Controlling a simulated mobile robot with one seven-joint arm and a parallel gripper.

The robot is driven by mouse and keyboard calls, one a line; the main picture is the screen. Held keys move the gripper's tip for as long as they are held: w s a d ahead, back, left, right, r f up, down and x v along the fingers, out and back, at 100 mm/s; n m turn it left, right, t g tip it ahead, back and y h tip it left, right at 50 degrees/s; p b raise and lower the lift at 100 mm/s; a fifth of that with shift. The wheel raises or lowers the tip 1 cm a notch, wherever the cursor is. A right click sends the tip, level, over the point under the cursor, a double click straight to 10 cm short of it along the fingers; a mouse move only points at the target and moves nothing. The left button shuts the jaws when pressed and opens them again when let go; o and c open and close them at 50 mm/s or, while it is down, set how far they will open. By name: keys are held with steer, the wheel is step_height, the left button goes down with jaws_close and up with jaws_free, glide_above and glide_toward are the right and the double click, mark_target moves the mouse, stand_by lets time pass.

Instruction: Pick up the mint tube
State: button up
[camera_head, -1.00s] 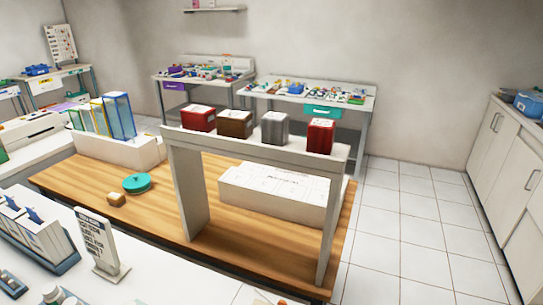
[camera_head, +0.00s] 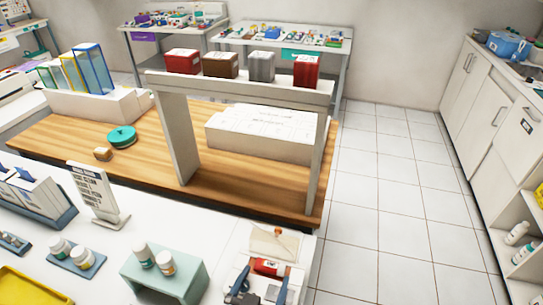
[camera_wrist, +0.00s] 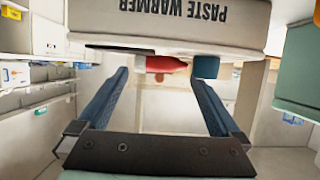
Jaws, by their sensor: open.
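My gripper (camera_wrist: 158,78) is open, its two dark blue fingers spread with nothing held between them. Beyond the fingertips in the wrist view are a red tube-like thing (camera_wrist: 165,64) and a dark teal block (camera_wrist: 206,66), under the edge of the paste warmer (camera_wrist: 180,14), whose lettering appears upside down. I cannot tell which of these is the mint tube. In the head view my gripper (camera_head: 262,282) is at the bottom right over the white counter, close in front of a red thing with a white label (camera_head: 268,267). Much there is hidden by my gripper.
A pale green stand (camera_head: 165,275) with white bottles is left of my gripper. A yellow tray (camera_head: 30,288) lies farther left. A sign (camera_head: 95,192) stands on the counter. Behind is a wooden table (camera_head: 150,165) with a white shelf. Tiled floor (camera_head: 380,200) is clear at right.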

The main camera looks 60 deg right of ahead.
mark_target(269, 269)
steer(key=x, duration=0.4)
steer(key=c, duration=1.2)
